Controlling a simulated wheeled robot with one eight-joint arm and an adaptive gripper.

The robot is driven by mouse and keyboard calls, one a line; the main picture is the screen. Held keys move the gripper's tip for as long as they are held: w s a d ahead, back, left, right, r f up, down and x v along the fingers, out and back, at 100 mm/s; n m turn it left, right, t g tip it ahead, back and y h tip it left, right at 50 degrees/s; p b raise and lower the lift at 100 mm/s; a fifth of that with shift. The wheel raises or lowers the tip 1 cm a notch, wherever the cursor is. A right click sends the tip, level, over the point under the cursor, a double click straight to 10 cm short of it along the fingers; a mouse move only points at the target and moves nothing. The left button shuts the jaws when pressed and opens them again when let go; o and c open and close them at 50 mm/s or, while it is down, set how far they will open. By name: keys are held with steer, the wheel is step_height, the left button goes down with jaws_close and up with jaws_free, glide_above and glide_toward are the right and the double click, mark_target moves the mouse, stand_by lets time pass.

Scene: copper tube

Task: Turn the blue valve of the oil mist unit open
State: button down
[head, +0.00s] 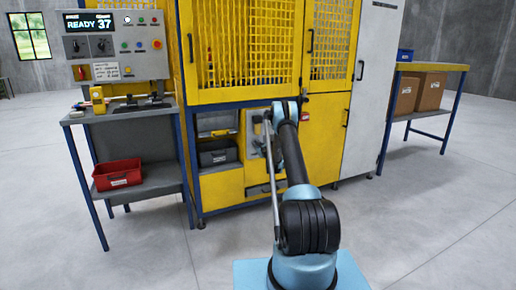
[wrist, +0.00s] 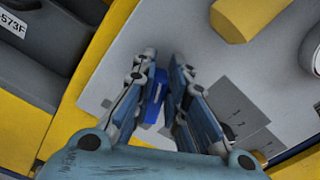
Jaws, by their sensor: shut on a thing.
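The blue valve (wrist: 154,100) shows in the wrist view as a small blue handle between the fingers of my gripper (wrist: 165,65). My gripper is shut on it, with the fingertips pointing at a pale grey panel (wrist: 115,75). Much of the valve is hidden by the fingers, so I cannot tell its exact angle. In the head view the oil mist unit's panel (head: 255,150) sits low in the yellow machine front. My own arm hides the valve and most of my gripper there.
A yellow block-shaped part (wrist: 240,15) and a round white part (wrist: 314,50) lie close on the right in the wrist view. A dark grey bin (wrist: 45,38) is at left.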

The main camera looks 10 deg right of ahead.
steer(key=n, duration=0.4)
steer(key=a+f+n, duration=0.1)
steer(key=n, duration=0.3)
steer(key=f+n, duration=0.1)
steer(key=n, duration=0.3)
steer(key=shift+s+a+f+n, duration=0.2)
steer(key=shift+s+n, duration=0.1)
stand_by(0.4)
steer(key=c, duration=1.6)
jaws_free()
steer(key=shift+f, duration=0.1)
glide_toward(252, 147)
steer(key=v, duration=0.5)
steer(key=shift+s+d, duration=0.15)
steer(key=shift+d, duration=0.15)
